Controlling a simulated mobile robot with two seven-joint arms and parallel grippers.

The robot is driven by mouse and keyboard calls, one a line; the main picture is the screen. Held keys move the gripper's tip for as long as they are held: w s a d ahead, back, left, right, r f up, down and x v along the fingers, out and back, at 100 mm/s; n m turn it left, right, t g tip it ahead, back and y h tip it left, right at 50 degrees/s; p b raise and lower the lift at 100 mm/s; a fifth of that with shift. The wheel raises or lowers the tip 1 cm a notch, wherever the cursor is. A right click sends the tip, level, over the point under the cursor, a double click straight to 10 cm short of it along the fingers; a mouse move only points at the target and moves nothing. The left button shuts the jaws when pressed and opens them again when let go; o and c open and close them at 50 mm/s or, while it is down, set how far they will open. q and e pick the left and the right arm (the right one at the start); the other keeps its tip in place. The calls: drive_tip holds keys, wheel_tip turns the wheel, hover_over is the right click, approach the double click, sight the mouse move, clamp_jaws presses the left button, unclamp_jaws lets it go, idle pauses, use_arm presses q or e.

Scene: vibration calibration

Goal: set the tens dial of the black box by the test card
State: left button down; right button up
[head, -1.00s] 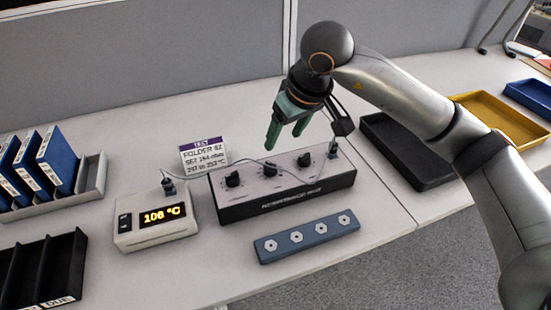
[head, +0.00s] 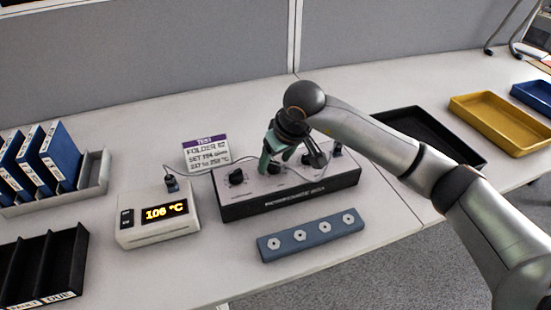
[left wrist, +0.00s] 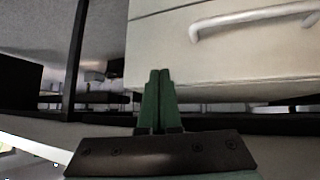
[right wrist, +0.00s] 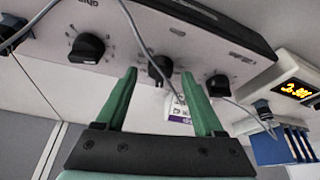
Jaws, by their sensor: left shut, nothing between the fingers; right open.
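The black box (head: 290,203) has a light top with three dials. Its left dial (head: 237,176) is clear in the head view; my right gripper (head: 274,160) partly covers the others. That gripper is open and points down over the box. In the right wrist view its fingertips lie either side of the middle dial (right wrist: 160,68); I cannot tell whether they touch it. Another dial (right wrist: 86,47) shows to the left there. The test card (head: 206,152) stands behind the box; its small "SET" line is hard to read. My left gripper (left wrist: 158,78) is shut and empty, pointing at a drawer front.
A grey cable (right wrist: 135,28) runs over the box top close to the middle dial. A white meter (head: 155,215) reading 106 °C stands left of the box. A blue bar (head: 310,237) with several sockets lies in front. Trays, including a yellow one (head: 505,145), are right.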

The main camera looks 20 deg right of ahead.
drive_tip(key=shift+c, duration=0.3)
clamp_jaws()
